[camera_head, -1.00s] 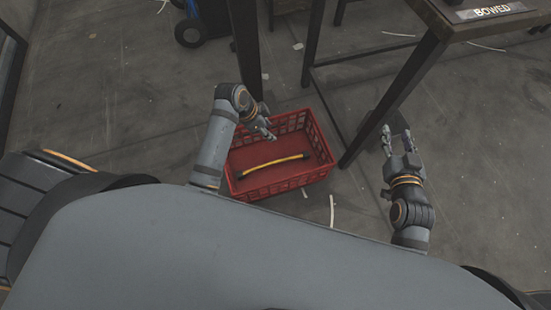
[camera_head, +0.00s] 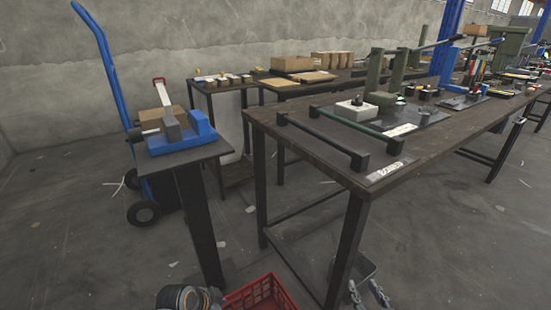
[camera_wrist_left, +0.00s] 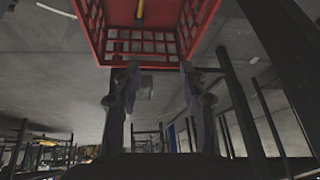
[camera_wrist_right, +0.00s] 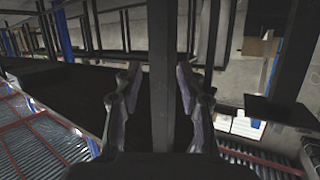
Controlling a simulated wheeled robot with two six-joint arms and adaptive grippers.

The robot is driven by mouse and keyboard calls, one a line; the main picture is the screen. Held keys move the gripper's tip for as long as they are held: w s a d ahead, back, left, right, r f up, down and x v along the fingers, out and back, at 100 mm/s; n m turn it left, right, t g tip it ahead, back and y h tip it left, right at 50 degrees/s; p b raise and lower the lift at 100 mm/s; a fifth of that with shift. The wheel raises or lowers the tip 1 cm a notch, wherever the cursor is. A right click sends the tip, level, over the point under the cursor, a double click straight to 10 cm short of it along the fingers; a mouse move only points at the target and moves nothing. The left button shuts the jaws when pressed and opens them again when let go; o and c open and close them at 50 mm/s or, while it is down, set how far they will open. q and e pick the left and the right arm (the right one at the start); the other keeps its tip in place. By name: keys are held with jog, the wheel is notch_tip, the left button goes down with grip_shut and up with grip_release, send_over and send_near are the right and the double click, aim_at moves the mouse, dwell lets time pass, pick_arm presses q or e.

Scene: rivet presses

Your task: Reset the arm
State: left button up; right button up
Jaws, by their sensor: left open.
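My left gripper is open and empty in the left wrist view (camera_wrist_left: 158,85), its two fingers apart below the red crate (camera_wrist_left: 145,46). A yellow bar end (camera_wrist_left: 140,10) shows inside the crate. In the head view, only part of my left arm shows at the bottom edge, beside the crate (camera_head: 262,294). My right gripper (camera_head: 367,287) is at the bottom edge of the head view, right of the front table leg. In the right wrist view (camera_wrist_right: 159,72) its fingers are apart. A dark post shows between them; I cannot tell its distance.
A dark workbench (camera_head: 262,112) carries black bars (camera_head: 325,140), a green-handled press and a "BOWED" label (camera_head: 386,171). A pedestal (camera_head: 200,225) with a blue vise (camera_head: 185,138) stands left. A blue hand truck (camera_head: 105,70) is behind it.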

pick_arm(q)
jog(key=s+a+r+n+t+y+p, duration=0.15)
jog(key=a+r+n+t, duration=0.35)
jog(key=r+n+t, duration=0.65)
jog(key=s+a+f+m+g+y+p, duration=0.3)
jog(key=s+f+g+p, duration=0.7)
jog(key=p, duration=1)
pick_arm(e)
jog(key=s+d+f+g+h, duration=0.1)
jog(key=s+d+f+g, duration=0.3)
jog(key=s+f+g, duration=0.65)
pick_arm(q)
jog(key=s+a+f+g+p, duration=0.1)
jog(key=s+a+g+p, duration=0.1)
jog(key=s+p, duration=0.5)
jog(key=s+a+f+g+p, duration=0.2)
jog(key=s+p, duration=0.6)
jog(key=s, duration=0.8)
jog(key=shift+s+a+g, duration=0.15)
jog(key=shift+g, duration=0.2)
pick_arm(e)
jog(key=s+d+f+g, duration=0.1)
jog(key=s+f, duration=0.1)
jog(key=s, duration=0.9)
jog(key=s+d+f+g, duration=0.1)
jog(key=s+d+g, duration=0.1)
jog(key=s, duration=1)
jog(key=shift+f+h, duration=0.35)
jog(key=shift+h, duration=0.05)
